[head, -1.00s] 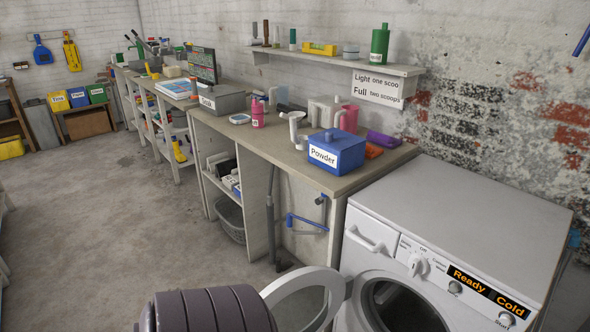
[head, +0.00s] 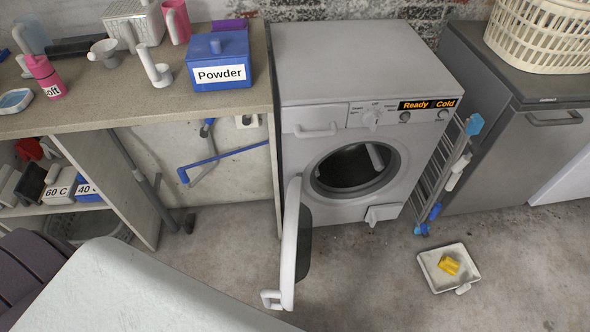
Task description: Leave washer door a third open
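The white washer (head: 365,80) stands right of the workbench in the head view, its display reading Ready and Cold. Its round door (head: 291,243) is swung wide open on the left side, seen nearly edge-on, with a handle (head: 275,300) at its free edge. The drum opening (head: 352,170) is dark, with something pale showing inside at its upper right. Neither of my grippers is in view.
A folded drying rack (head: 445,165) stands between the washer and a grey cabinet (head: 515,150). A tray (head: 440,281) with a yellow sponge (head: 449,263) lies on the floor.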

